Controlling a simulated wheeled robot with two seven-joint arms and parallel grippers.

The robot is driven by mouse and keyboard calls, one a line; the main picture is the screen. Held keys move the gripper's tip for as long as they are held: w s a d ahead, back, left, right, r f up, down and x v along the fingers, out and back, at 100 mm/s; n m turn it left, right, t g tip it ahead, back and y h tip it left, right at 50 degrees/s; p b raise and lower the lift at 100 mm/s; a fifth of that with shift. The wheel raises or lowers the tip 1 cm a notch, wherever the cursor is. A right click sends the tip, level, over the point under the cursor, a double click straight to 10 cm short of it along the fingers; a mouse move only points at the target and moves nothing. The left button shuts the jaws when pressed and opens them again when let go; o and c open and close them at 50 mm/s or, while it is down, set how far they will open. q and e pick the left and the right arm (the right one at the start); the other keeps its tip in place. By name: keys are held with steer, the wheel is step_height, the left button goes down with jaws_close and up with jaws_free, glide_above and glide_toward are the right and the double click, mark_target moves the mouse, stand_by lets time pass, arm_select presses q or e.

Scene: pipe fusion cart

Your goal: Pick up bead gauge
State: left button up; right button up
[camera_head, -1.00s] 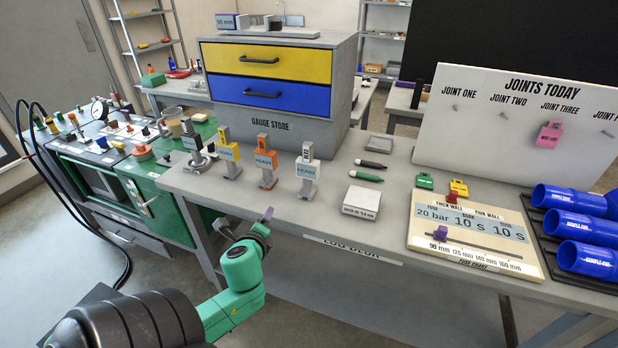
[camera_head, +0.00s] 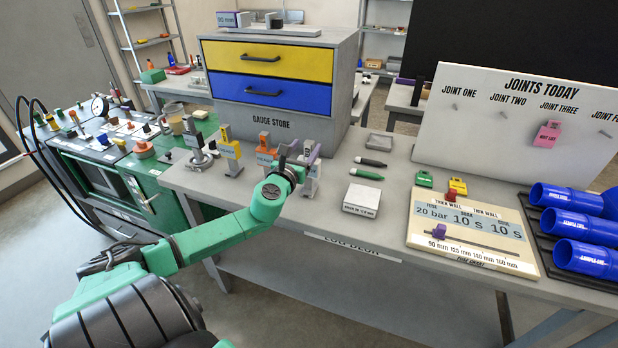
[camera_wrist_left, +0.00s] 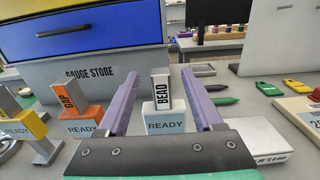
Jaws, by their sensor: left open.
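The bead gauge (camera_wrist_left: 161,92) is a pale upright tag with a dark BEAD label, above a white block marked READY (camera_wrist_left: 165,125). My left gripper (camera_wrist_left: 160,72) is open, with one purple finger on each side of the gauge in the left wrist view. The fingers look apart from it, and nothing is held. In the head view the left gripper (camera_head: 298,157) covers much of the gauge and its stand (camera_head: 311,186). My right gripper is not in view.
The orange gap gauge (camera_wrist_left: 68,103) stands just left of the left finger, with a yellow gauge (camera_head: 228,150) farther left. The gauge store drawers (camera_head: 262,92) rise behind. A white block (camera_head: 361,199) and pens (camera_head: 366,175) lie to the right.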

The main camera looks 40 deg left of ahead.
mark_target(308, 146)
arm_select(q)
steer(key=x, duration=0.3)
steer(key=shift+w+f, duration=0.15)
steer(key=c, duration=0.4)
jaws_close()
stand_by(0.8)
